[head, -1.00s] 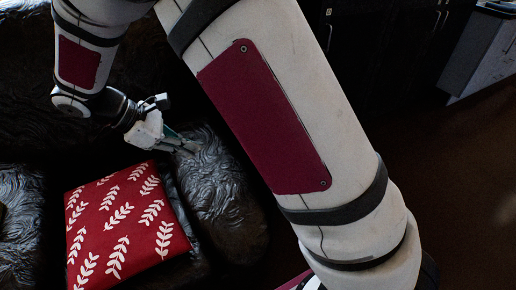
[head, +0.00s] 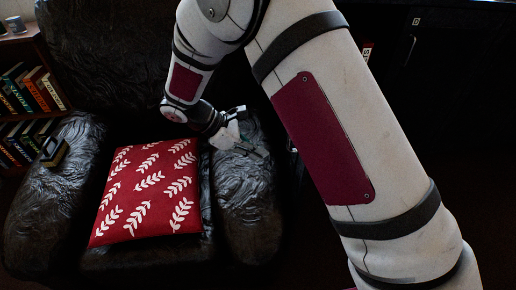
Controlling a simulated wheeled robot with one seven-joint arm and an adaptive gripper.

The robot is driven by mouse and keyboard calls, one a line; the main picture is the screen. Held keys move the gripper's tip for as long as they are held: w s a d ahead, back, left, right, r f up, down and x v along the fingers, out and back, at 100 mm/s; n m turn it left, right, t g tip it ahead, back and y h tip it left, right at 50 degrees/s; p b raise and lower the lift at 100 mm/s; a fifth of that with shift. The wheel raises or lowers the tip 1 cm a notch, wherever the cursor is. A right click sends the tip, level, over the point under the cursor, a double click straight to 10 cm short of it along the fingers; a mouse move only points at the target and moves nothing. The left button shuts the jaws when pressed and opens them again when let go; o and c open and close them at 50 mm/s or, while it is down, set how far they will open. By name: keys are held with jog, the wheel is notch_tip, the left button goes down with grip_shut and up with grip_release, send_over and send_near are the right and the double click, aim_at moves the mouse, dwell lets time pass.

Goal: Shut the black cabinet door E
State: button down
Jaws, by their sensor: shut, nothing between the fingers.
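Black cabinet fronts (head: 440,75) stand in the dark at the upper right in the head view. One front bears a small pale mark near its top and a thin handle (head: 411,47). I cannot make out which front is door E or whether it stands open; my arm covers part of that area. My gripper (head: 258,151) is shut and empty. It appears over or in front of the right armrest of a black armchair (head: 245,205), left of the cabinet fronts. I cannot tell whether it touches the armrest.
A red cushion with white leaf prints (head: 150,190) lies on the armchair seat. A wooden bookshelf (head: 62,62) with several books stands at the left. A small dark object (head: 54,151) rests on the left armrest. The floor at the lower right is dark and looks clear.

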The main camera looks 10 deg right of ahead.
jog(key=d+f+b, duration=0.1)
jog(key=d+f, duration=0.3)
jog(key=d, duration=0.4)
jog(key=shift+s+d+f, duration=0.15)
jog(key=shift+d+f, duration=0.05)
jog(key=shift+f, duration=0.05)
